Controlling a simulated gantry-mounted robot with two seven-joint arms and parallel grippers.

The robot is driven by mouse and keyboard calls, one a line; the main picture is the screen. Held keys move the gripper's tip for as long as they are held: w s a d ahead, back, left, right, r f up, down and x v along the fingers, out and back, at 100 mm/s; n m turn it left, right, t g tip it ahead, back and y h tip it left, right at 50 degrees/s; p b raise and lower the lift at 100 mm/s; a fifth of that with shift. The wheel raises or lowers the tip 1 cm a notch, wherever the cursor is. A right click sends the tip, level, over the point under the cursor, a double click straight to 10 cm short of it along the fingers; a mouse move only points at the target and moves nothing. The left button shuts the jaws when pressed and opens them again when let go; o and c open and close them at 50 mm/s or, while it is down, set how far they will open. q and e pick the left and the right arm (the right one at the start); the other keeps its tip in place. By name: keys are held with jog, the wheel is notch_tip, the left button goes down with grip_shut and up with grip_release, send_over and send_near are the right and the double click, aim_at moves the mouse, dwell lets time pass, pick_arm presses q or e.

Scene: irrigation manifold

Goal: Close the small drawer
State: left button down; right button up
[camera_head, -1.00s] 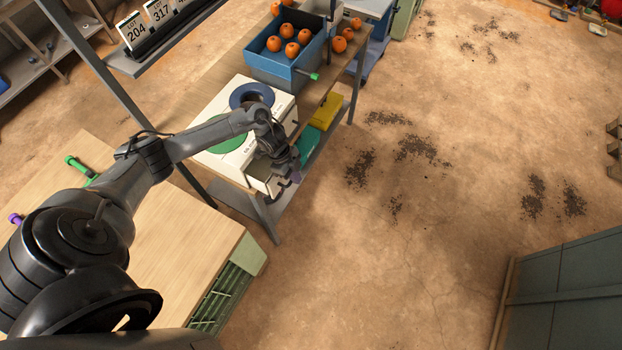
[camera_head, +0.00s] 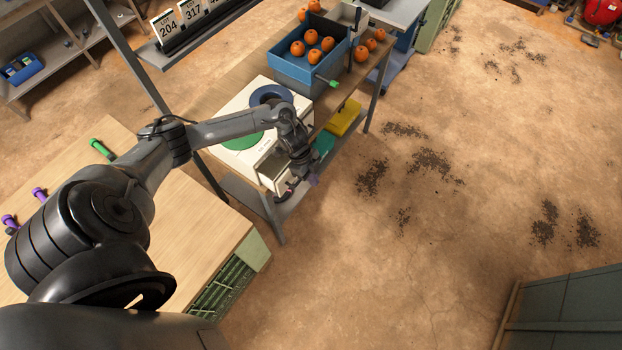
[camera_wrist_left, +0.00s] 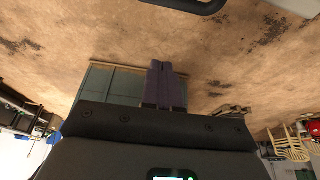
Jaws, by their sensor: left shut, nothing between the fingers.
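The small drawer (camera_head: 273,172) is in the front of a white cabinet (camera_head: 236,146) on the wooden bench in the head view. It stands pulled out, and my wrist partly covers it. My left gripper (camera_head: 313,180) is just right of the drawer front, and its purple fingers also show in the left wrist view (camera_wrist_left: 166,86), closed together and empty. A dark bar (camera_wrist_left: 196,5), perhaps the drawer handle, crosses the top of the wrist view. I cannot tell whether the gripper touches the drawer. My right gripper is not in view.
A blue crate (camera_head: 297,71) of orange fruit stands farther back on the bench. Yellow (camera_head: 344,118) and green boxes sit on the lower shelf. A light wooden table (camera_head: 193,215) is at the near left. Open floor lies right of the bench.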

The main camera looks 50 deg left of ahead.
pick_arm(q)
jog(key=a+v, duration=0.1)
jog(key=v, duration=0.6)
jog(key=w+d+f+n+t+y, duration=0.1)
jog(key=w+f+n+t+y, duration=0.1)
jog(key=w+f+n+y, duration=0.3)
jog(key=w+d+f+n+t+y, duration=0.1)
jog(key=w+f+n+y, duration=0.15)
jog(key=w, duration=0.45)
jog(key=s+d+r+n+g+y+p, duration=0.2)
jog(key=s+d+r+n+g+y, duration=0.2)
jog(key=s+d+n+g+y, duration=0.5)
jog(key=s+a+f+n+t+h+b, duration=0.1)
jog(key=s+a+f+h, duration=0.1)
jog(key=a+f, duration=0.5)
jog(key=shift+s+a+h, duration=0.3)
jog(key=shift+a+h, duration=0.15)
jog(key=shift+a, duration=0.6)
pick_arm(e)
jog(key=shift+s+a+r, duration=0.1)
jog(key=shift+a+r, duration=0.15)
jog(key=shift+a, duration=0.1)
